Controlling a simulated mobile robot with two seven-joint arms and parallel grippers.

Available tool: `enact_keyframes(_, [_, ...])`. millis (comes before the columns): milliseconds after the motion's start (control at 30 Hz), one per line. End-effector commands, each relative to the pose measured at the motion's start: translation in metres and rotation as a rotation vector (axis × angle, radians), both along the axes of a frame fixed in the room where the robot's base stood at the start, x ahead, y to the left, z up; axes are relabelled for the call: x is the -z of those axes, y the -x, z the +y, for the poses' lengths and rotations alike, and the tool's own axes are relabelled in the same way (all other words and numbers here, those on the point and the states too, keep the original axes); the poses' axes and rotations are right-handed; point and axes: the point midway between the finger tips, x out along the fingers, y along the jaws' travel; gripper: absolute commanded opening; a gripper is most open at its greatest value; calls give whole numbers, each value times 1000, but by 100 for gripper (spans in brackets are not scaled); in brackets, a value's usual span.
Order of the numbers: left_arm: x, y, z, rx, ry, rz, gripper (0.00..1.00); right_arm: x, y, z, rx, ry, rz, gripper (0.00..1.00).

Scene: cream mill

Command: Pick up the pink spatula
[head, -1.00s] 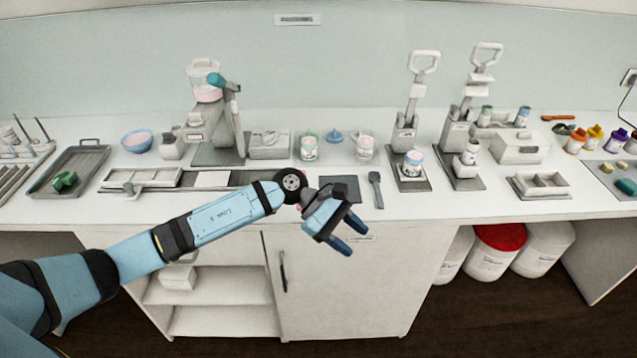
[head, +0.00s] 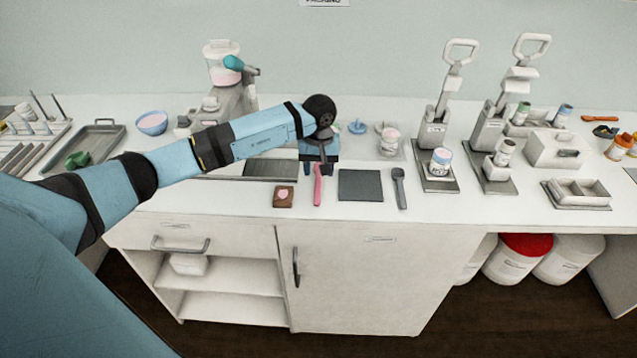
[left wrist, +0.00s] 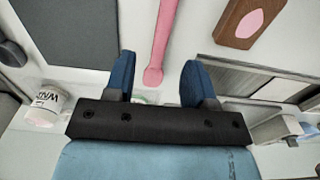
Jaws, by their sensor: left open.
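The pink spatula (head: 318,186) lies on the white counter, its near end toward the front edge. In the head view its far part is hidden behind my left gripper (head: 319,168). My left gripper is open and points down over the spatula. In the left wrist view, the spatula (left wrist: 162,45) runs down from the top edge, and its rounded end shows between the two blue fingers of my gripper (left wrist: 159,78). The fingers appear apart from it on both sides. My right gripper is not in view.
A brown block with a pink oval (head: 284,197) lies just left of the spatula. A dark grey mat (head: 360,186) and a grey spatula (head: 399,188) lie to its right. A tub (head: 390,141) stands behind. Lever presses (head: 433,137) stand farther right.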

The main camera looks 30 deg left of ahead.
Motion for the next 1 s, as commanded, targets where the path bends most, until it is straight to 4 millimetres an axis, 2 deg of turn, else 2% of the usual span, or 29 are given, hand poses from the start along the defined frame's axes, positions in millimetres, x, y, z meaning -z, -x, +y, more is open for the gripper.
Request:
enact_keyframes(167, [12,1,-1,0,3,2,50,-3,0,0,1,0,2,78])
enact_keyframes(467, [52,3,1,0,3,2,50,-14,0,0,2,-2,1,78])
enact_keyframes(733, [57,3,1,0,2,-1,50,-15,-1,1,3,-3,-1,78])
enact_keyframes(767, [57,3,1,0,2,-1,48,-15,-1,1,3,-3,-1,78])
enact_keyframes(967, [57,3,1,0,2,-1,2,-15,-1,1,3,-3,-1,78])
enact_keyframes(1000, [57,3,1,0,2,-1,0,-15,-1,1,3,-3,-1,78])
